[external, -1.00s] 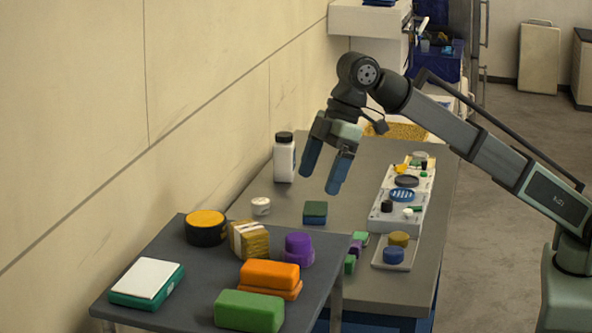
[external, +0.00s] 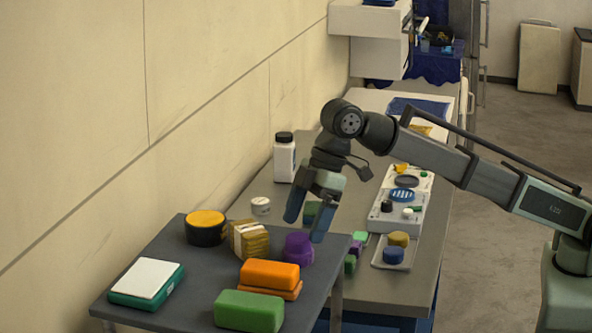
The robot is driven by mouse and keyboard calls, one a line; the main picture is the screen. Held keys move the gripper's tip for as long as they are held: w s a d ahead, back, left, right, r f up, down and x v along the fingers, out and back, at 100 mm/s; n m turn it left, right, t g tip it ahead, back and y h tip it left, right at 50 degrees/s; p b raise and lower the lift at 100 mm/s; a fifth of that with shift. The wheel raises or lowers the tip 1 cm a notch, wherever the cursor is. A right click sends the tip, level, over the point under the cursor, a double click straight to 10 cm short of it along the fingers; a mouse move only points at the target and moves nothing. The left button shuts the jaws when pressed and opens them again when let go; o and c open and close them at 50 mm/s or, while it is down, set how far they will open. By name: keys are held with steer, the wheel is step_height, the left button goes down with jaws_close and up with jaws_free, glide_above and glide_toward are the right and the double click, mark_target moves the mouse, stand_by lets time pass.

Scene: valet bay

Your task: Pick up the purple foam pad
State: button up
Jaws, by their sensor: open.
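A rounded purple pad (external: 298,250), with a narrower top on a wider base, sits near the back right edge of the dark grey raised table. My gripper (external: 304,230) points down with its blue fingers apart and nothing between them. The fingertips appear just above and behind the purple pad in the picture; the exact gap cannot be told. A smaller purple block (external: 356,247) lies among green blocks on the lower bench. My gripper partly hides a dark green block (external: 312,211) on that bench.
Near the pad on the raised table (external: 200,290) are a tan wrapped block (external: 249,240), orange pads (external: 270,275), a green pad (external: 249,311), a yellow-topped black tin (external: 206,227) and a white-topped green box (external: 146,281). A white bottle (external: 284,158) stands near the wall.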

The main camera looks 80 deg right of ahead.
mark_target(299, 243)
steer(key=x, duration=0.4)
steer(key=shift+f, duration=0.1)
steer(key=c, duration=1.1)
steer(key=shift+c, duration=0.2)
